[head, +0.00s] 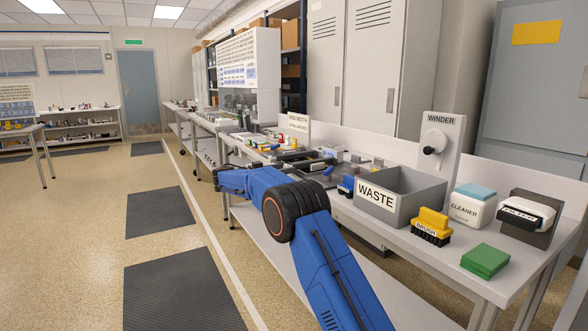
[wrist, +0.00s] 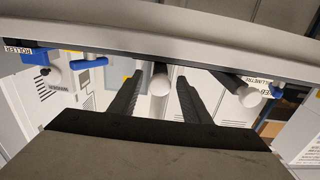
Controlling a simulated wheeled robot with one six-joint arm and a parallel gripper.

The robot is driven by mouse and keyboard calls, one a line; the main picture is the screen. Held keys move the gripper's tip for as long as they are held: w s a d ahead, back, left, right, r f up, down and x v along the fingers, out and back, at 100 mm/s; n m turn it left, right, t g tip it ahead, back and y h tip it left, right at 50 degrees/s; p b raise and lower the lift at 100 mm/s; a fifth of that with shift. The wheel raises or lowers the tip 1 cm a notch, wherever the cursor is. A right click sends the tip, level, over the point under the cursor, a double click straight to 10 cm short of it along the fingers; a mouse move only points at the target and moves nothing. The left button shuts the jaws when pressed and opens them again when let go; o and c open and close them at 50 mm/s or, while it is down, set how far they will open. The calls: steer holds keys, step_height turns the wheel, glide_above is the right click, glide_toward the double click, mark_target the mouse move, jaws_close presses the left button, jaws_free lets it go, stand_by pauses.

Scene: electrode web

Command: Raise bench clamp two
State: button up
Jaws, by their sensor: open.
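In the wrist view my gripper (wrist: 158,78) has its two black fingers apart. A white round-ended bar (wrist: 160,82) shows between the fingertips; I cannot tell whether either finger touches it. A second white round-ended bar (wrist: 249,96) is to the right. Small blue fittings (wrist: 35,57) show at the left, and another blue fitting (wrist: 281,88) is at the far right. No number two is readable, so I cannot tell which part is bench clamp two. In the head view the gripper's dark end (head: 318,163) is over the bench, partly hidden among bench equipment.
The bench (head: 400,226) holds a grey WASTE bin (head: 405,207), a yellow-topped brush (head: 432,226), a green block (head: 486,261), a CLEANER tub (head: 468,212) and a WINDER panel (head: 440,150). Lockers stand behind. Floor with dark mats (head: 160,211) is free at left.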

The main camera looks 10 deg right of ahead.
steer(key=shift+x, duration=2.35)
jaws_close()
